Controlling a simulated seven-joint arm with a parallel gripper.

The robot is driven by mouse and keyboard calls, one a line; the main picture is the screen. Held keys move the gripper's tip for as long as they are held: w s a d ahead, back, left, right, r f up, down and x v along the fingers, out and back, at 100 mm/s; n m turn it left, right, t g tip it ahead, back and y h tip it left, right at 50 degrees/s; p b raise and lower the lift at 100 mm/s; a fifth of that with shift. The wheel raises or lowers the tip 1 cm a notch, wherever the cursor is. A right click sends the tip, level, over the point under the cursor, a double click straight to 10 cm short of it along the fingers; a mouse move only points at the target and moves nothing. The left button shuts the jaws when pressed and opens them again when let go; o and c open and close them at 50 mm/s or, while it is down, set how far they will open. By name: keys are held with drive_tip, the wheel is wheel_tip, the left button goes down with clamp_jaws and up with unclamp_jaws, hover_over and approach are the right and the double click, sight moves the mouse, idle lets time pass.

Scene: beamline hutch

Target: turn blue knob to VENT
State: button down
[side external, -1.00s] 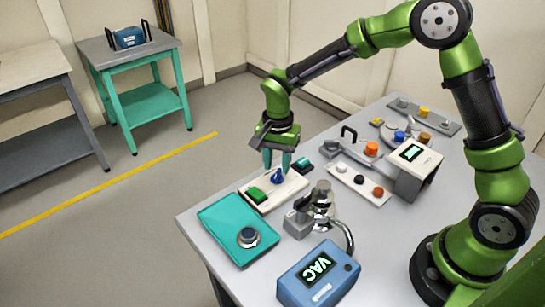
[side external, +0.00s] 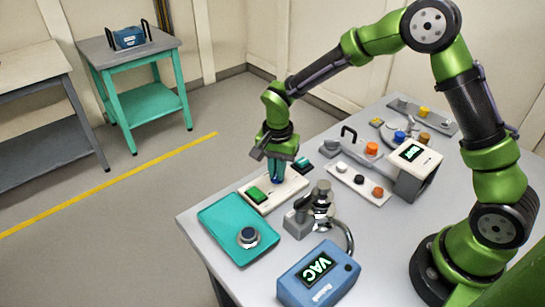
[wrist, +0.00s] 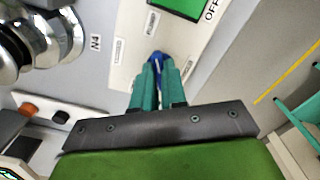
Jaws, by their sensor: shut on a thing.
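The blue knob (wrist: 155,57) sits on a white panel (wrist: 126,77) that also carries a green rocker switch. In the wrist view the teal fingertips of my gripper (wrist: 157,72) are closed on the knob, one on each side. In the side view my gripper (side external: 277,174) points straight down over the panel, and its fingers hide most of the knob. The small labels on the panel beside the knob are too blurred to read for certain, so I cannot tell which position the knob points to.
The green switch (side external: 256,194) is just left of my fingers. A metal valve fitting (side external: 321,205) stands close on the right. A teal box (side external: 222,225) and a blue display box reading VAC (side external: 300,285) lie nearer. A row of buttons (side external: 360,179) is farther right.

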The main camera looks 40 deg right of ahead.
drive_tip(key=shift+n, duration=0.3)
drive_tip(key=n, duration=1.2)
drive_tip(key=shift+n, duration=0.3)
drive_tip(key=n, duration=0.5)
drive_tip(key=shift+d, duration=0.1)
drive_tip(key=n, duration=0.5)
drive_tip(key=shift+w+r, duration=0.1)
drive_tip(key=shift+n, duration=0.5)
drive_tip(key=c, duration=1.2)
unclamp_jaws()
wheel_tip(320, 180, up, 17)
drive_tip(key=shift+f, duration=0.1)
